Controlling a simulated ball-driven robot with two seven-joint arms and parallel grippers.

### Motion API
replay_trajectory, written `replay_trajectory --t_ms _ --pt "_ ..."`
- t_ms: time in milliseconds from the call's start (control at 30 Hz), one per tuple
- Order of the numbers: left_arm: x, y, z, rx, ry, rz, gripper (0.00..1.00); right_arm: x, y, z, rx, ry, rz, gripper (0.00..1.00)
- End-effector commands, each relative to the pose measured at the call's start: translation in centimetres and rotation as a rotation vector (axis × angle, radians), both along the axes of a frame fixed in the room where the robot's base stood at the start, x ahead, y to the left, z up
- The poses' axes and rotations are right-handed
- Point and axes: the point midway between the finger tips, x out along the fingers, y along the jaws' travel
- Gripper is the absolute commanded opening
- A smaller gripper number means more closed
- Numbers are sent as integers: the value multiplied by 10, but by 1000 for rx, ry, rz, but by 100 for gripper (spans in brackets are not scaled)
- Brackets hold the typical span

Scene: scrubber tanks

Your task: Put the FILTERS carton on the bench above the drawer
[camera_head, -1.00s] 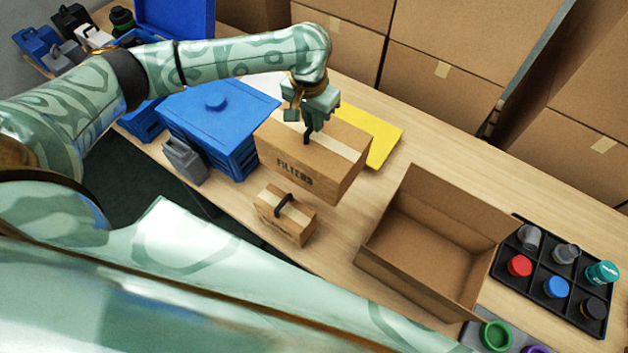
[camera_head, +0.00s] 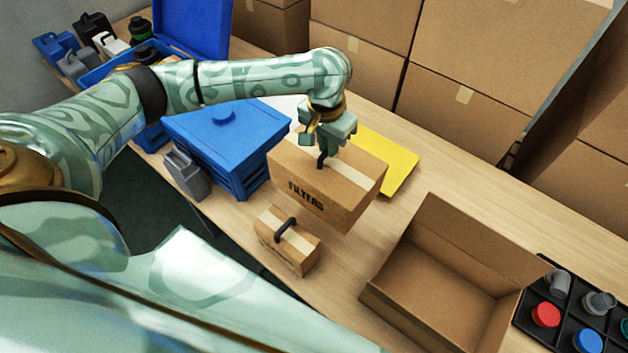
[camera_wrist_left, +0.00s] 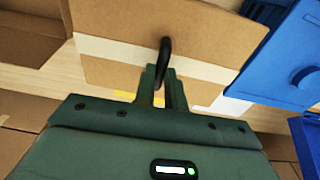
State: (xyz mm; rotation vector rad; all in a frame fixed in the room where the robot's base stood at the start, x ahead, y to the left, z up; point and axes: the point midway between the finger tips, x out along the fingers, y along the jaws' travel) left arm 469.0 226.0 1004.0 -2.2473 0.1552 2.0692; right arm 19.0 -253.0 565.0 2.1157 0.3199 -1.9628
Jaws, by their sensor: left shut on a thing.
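The FILTERS carton (camera_head: 322,190) is a brown box with a pale tape strip and a black handle on top. My left gripper (camera_head: 322,160) is shut on that handle from above, and the carton appears to hang over the bench (camera_head: 478,205). In the left wrist view the fingers (camera_wrist_left: 162,85) close on the black handle, with the carton (camera_wrist_left: 120,50) beyond them. Whether the carton's underside touches anything is hidden. I cannot make out a drawer. My right gripper is not in view.
A smaller carton with a black handle (camera_head: 287,240) stands in front of the carton. An open empty box (camera_head: 440,265) is to the right, beside a black tray (camera_head: 570,316). A blue lidded bin (camera_head: 222,140) is left; a yellow sheet (camera_head: 397,160) lies behind. Large boxes line the back.

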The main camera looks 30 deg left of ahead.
Motion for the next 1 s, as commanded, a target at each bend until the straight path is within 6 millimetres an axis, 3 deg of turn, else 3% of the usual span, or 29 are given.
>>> replay_trajectory --t_ms 100,267,900,1000 --pt "1 0 -20 -1 -1 0 0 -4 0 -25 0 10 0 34" --pt "1 0 -28 0 -2 1 0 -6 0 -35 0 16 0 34" --pt "0 0 -122 0 0 -1 0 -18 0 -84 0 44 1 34" --pt "1 0 -125 0 -3 -1 0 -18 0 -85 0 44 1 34"
